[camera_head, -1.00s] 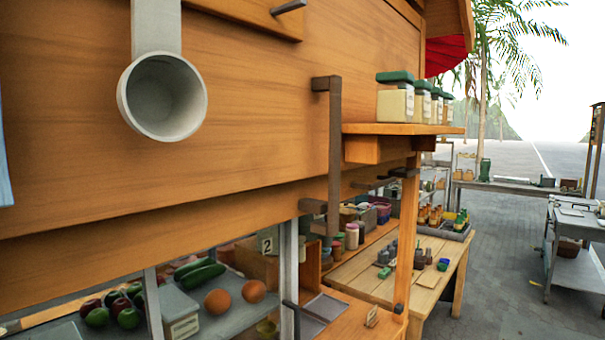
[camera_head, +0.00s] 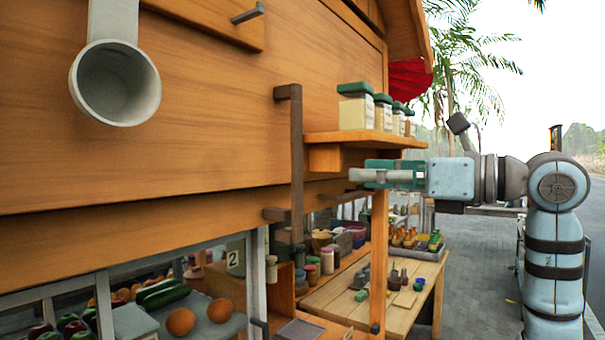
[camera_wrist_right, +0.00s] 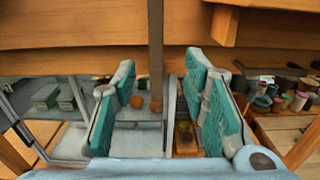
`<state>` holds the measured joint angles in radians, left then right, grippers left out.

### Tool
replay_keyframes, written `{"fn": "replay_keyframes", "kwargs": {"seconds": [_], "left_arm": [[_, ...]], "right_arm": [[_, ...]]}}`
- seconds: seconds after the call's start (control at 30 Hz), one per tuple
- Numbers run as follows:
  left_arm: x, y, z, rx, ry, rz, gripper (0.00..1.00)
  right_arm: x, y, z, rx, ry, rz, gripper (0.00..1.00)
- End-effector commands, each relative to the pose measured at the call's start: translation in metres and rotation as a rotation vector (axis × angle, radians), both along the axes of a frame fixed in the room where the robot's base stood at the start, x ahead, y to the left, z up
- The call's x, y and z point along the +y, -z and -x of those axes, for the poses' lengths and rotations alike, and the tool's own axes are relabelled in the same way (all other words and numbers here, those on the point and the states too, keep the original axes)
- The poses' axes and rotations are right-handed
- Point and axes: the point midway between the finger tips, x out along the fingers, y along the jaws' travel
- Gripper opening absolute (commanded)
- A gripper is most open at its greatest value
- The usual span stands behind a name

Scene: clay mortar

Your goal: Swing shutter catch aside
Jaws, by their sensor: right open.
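A dark brown vertical bar (camera_head: 297,165) stands off the wooden shutter front (camera_head: 190,110) on short brackets at its top and lower part. It hangs upright. A short dark bar (camera_head: 343,197) juts out below the small shelf. I cannot tell for certain which of them is the shutter catch. My right gripper (camera_head: 356,173) is open and empty, to the right of the vertical bar and just under the shelf. In the right wrist view the open fingers (camera_wrist_right: 160,72) point at the vertical bar (camera_wrist_right: 155,45), which appears between them, apparently ahead and untouched. My left gripper is not in view.
A shelf (camera_head: 355,139) with green-lidded jars (camera_head: 356,107) sits just above my right gripper. A wooden post (camera_head: 378,262) stands below it. A grey cup-shaped fitting (camera_head: 115,82) is at upper left. Produce and a wooden table (camera_head: 340,300) lie below.

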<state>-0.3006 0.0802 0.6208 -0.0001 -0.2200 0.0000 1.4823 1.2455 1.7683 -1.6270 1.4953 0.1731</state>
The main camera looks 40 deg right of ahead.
Motion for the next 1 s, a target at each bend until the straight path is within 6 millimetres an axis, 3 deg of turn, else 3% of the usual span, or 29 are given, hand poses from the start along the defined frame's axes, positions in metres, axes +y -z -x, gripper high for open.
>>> {"fn": "replay_keyframes", "kwargs": {"seconds": [0.3,0.5,0.87,1.0], "left_arm": [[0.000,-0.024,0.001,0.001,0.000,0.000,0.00],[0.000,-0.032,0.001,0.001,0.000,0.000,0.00],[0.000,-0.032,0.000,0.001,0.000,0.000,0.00],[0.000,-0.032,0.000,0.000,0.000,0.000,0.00]], "right_arm": [[0.028,-0.004,-0.083,0.003,-0.012,-0.002,0.40],[0.039,-0.003,-0.119,0.001,-0.011,-0.002,0.40],[0.041,0.000,-0.128,0.001,-0.008,0.000,0.40],[0.041,-0.001,-0.127,0.001,-0.008,-0.001,0.18]]}}
